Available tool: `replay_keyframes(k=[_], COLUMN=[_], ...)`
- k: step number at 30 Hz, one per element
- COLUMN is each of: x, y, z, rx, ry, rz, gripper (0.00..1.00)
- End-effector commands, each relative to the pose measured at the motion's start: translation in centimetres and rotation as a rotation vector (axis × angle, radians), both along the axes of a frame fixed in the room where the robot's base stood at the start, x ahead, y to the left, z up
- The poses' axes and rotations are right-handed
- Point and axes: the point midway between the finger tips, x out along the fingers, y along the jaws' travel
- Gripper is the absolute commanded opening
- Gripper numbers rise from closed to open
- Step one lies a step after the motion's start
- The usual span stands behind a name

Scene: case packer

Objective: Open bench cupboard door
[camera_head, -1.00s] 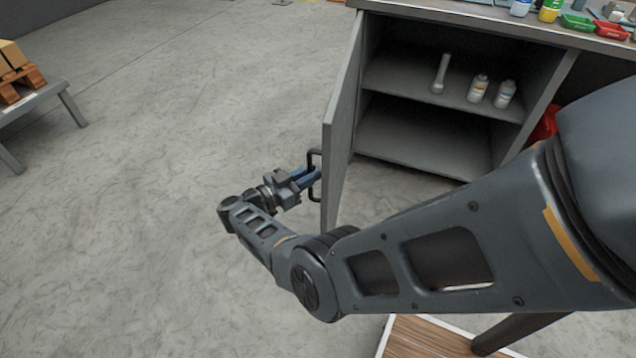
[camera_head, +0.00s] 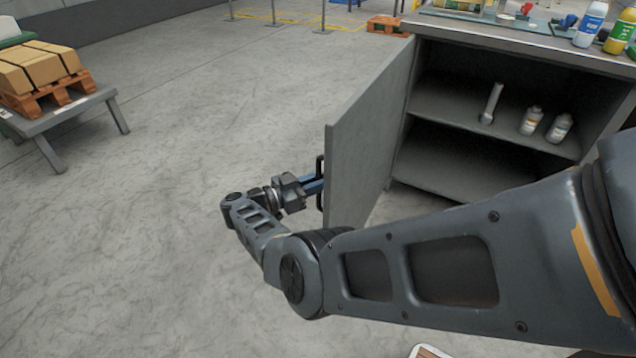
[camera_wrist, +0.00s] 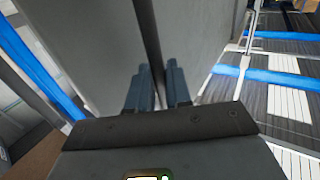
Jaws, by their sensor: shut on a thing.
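The grey bench cupboard door (camera_head: 365,135) stands swung wide open from the bench cupboard (camera_head: 480,160), hinged at its far edge. Its dark bar handle (camera_head: 320,170) is on the outer face near the free edge. My gripper (camera_head: 314,185) is shut on the handle from the left, its blue fingers around the bar. In the wrist view the two fingers (camera_wrist: 160,88) close on the dark handle bar (camera_wrist: 148,40) in front of the grey door face (camera_wrist: 85,50). The exact contact at the fingertips is partly hidden.
Inside the cupboard, a pale tool (camera_head: 491,103) and two white bottles (camera_head: 530,120) stand on the shelf. More bottles and parts lie on the bench top (camera_head: 520,42). A low table with a pallet of boxes (camera_head: 40,75) stands at left. The floor left of the door is clear.

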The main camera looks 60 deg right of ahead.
Motion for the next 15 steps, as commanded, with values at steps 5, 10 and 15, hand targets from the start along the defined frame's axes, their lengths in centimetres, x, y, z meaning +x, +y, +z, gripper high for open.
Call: replay_keyframes(k=[5, 10, 15], x=[-0.24, -0.17, -0.04], y=[-0.55, -0.40, -0.17], z=[-0.05, -0.02, -0.03], rx=[0.002, 0.001, 0.001], ry=[-0.002, -0.002, -0.002], rz=[-0.005, -0.004, -0.002], gripper=[0.30, 0.34, 0.34])
